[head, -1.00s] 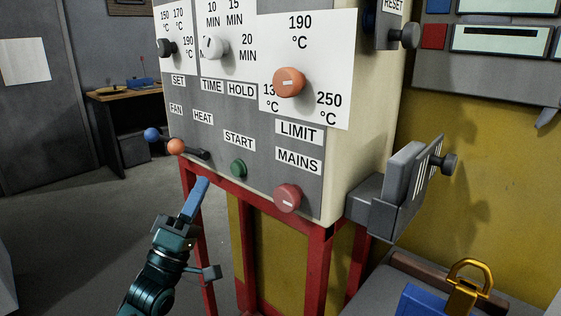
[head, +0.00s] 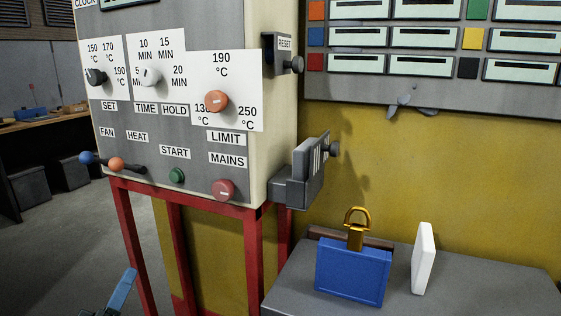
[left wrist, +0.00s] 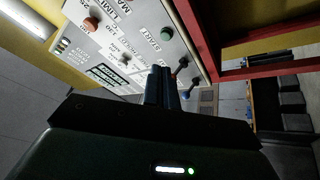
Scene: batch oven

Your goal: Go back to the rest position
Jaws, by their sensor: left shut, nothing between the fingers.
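My left gripper (head: 124,290) shows at the bottom left of the head view, its blue fingers pointing up. It is shut and empty, below and apart from the oven control panel (head: 190,140). In the left wrist view its closed fingers (left wrist: 160,88) show dark in front of the panel. My right gripper is in neither view.
The control box stands on a red frame (head: 255,250), with levers, a green start button (head: 177,175) and a red mains knob (head: 223,190). At right, a grey table (head: 500,285) holds a blue block (head: 352,270) with a gold shackle and a white slab (head: 424,258).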

